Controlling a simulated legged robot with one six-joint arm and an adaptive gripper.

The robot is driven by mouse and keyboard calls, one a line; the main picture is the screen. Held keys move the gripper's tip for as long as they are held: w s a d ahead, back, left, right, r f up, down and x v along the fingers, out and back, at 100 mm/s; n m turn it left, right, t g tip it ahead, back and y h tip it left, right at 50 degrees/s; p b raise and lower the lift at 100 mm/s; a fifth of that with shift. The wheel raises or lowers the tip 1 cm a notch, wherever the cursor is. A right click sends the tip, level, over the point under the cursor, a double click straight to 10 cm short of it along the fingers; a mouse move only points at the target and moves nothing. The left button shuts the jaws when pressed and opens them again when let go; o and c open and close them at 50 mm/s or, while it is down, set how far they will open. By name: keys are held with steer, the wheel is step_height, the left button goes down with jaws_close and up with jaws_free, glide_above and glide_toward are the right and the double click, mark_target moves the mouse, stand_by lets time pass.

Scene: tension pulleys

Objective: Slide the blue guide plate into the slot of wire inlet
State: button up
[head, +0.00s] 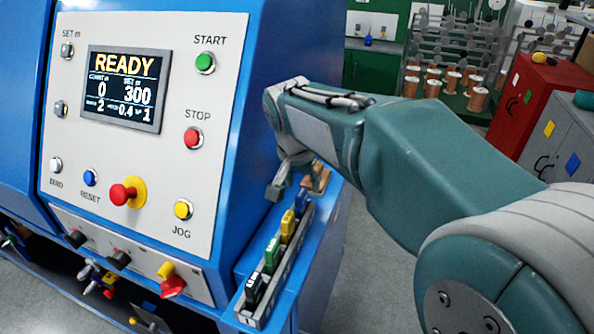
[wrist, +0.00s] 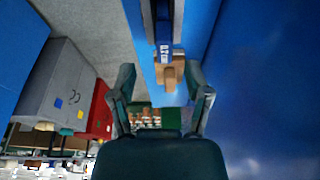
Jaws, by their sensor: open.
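The blue guide plate (head: 301,203) stands at the far end of a narrow grey rack on the machine's right-hand ledge. In the wrist view the blue plate (wrist: 164,53), with white lettering, is ahead of my gripper beside a tan block. My gripper (head: 291,183) is just beyond the rack's far end in the head view. In the wrist view my gripper (wrist: 162,76) has its two fingers spread, with nothing held between them. I cannot make out the wire inlet or its slot in either view.
The rack (head: 262,296) also holds black (head: 254,289), green (head: 272,250) and yellow (head: 288,226) plates. The tan block (wrist: 172,74) is near the blue plate. The blue machine (head: 235,190) rises beside the rack. Red and grey cabinets (head: 527,100) stand apart at the right.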

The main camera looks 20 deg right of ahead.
mark_target(298, 193)
steer(key=x, duration=0.4)
steer(key=a+x, duration=0.1)
steer(key=x, duration=0.1)
steer(key=shift+f, duration=0.1)
steer(key=shift+w+f, duration=0.1)
steer(key=shift+f, duration=0.1)
steer(key=shift+d, duration=0.3)
jaws_close()
steer(key=shift+a, duration=0.15)
